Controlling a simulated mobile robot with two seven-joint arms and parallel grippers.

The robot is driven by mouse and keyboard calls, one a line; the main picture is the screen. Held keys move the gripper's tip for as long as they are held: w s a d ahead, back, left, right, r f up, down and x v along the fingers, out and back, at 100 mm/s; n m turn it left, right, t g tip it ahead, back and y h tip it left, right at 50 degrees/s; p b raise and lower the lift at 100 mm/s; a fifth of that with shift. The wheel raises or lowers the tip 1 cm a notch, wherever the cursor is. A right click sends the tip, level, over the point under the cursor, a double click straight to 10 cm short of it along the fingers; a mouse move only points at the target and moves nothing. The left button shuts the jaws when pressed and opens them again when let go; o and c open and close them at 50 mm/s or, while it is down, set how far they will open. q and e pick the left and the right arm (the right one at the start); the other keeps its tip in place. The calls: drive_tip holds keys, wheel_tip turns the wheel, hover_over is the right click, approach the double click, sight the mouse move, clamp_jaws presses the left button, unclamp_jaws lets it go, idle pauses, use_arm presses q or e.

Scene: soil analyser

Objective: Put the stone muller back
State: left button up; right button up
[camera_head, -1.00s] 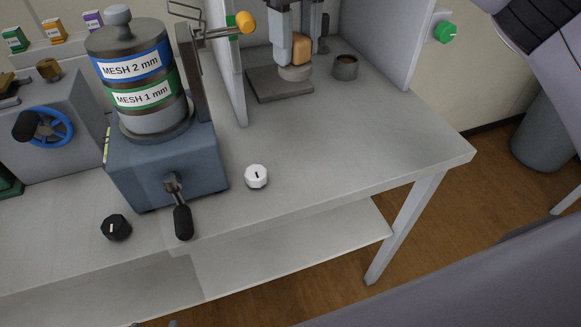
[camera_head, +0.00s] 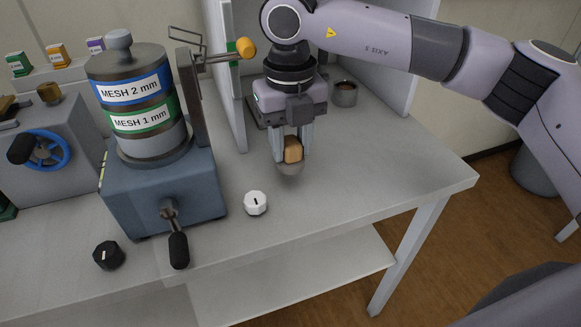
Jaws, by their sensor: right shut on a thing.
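My right gripper (camera_head: 292,148) is shut on the stone muller. The muller has a tan wooden grip (camera_head: 293,150) between the two fingers and a grey rounded stone base (camera_head: 290,169) below them. It is upright, in front of the dark slab (camera_head: 255,113) on the grey bench (camera_head: 350,165). I cannot tell whether its base touches the bench or hangs just above it. The slab is mostly hidden behind my right gripper. My left gripper is not in view.
A blue-grey sieve shaker (camera_head: 165,190) with labelled sieves stands on the left. A white knob (camera_head: 256,203) is in front of the muller. A small metal cup (camera_head: 344,94) stands behind right, between white partition panels. The bench right of the gripper is clear.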

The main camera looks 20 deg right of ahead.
sight(290, 170)
wheel_tip(290, 170, down, 6)
drive_tip(key=shift+r, duration=0.15)
idle(0.3)
drive_tip(key=shift+f, duration=0.2)
drive_tip(key=o, duration=0.9)
drive_tip(key=shift+o, duration=0.2)
